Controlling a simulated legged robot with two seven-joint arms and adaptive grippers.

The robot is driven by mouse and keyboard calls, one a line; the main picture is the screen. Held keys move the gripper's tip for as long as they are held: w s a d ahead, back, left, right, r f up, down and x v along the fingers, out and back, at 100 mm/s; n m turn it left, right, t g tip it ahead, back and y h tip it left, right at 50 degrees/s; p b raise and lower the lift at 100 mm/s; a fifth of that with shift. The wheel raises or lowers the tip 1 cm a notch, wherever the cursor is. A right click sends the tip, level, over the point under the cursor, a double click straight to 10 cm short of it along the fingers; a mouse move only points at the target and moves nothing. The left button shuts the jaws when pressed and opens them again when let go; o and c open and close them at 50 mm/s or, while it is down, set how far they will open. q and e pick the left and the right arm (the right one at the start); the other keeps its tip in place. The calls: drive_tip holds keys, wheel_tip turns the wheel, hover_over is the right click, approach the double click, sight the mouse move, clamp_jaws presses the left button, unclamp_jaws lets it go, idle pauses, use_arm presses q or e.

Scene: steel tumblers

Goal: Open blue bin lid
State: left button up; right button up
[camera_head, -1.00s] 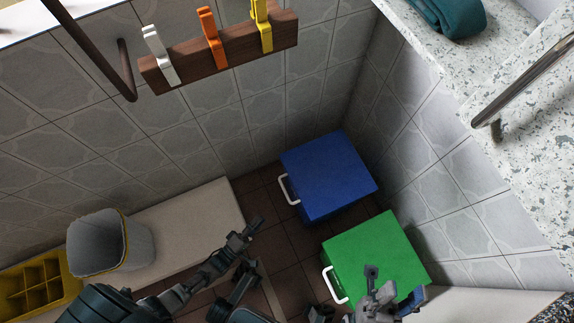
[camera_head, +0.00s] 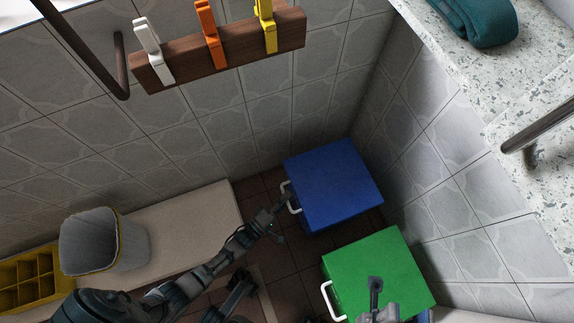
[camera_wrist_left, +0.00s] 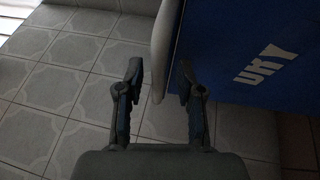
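The blue bin (camera_head: 335,185) stands on the floor in the corner with its lid closed. Its white handle (camera_head: 289,198) is on the lid's left side. My left gripper (camera_head: 284,208) is at this handle. In the left wrist view my left gripper (camera_wrist_left: 159,75) is open, with the white handle (camera_wrist_left: 160,50) showing between and beyond its fingertips; I cannot tell if they touch it. The blue bin's front with white letters (camera_wrist_left: 262,62) fills the upper right there. My right gripper (camera_head: 375,290) is over the green bin, its fingers only partly visible.
A green bin (camera_head: 385,262) with a white handle (camera_head: 331,300) stands in front of the blue one. A white bench (camera_head: 190,225) with a grey basket (camera_head: 100,240) and a yellow divided box (camera_head: 30,275) is at left. A peg rack (camera_head: 190,58) hangs above; a speckled counter (camera_head: 460,80) is at right.

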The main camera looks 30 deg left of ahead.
use_arm(q)
clamp_jaws()
